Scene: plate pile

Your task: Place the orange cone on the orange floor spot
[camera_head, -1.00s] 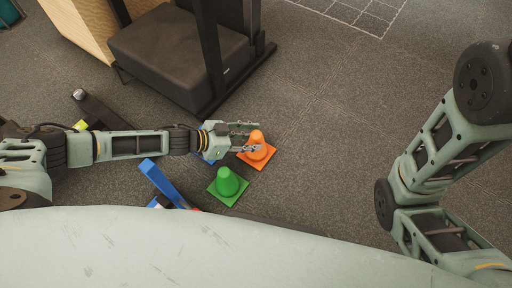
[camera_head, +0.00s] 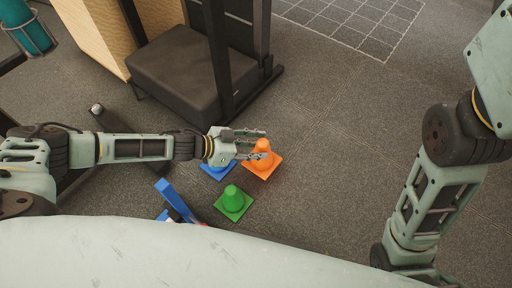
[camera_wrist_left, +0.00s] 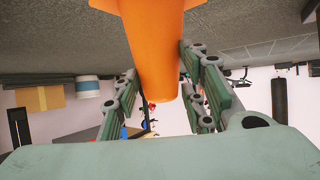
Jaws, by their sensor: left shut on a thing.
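The orange cone (camera_head: 263,148) stands upright on its square orange base on the grey floor. My left gripper (camera_head: 254,145) is shut on the cone's upper part, reaching in from the left. In the left wrist view the orange cone (camera_wrist_left: 157,45) hangs in from the top, its narrow end between the fingers of my left gripper (camera_wrist_left: 160,95). I cannot make out an orange floor spot apart from the cone's own base. My right arm shows at the right, but its gripper is out of view.
A green cone (camera_head: 232,198) stands in front of the orange one. A blue base (camera_head: 217,172) shows partly under my left gripper. Blue objects (camera_head: 172,197) lie nearer. A dark padded bench (camera_head: 175,70) stands behind. Floor to the right is clear, with a white grid (camera_head: 355,22) farther back.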

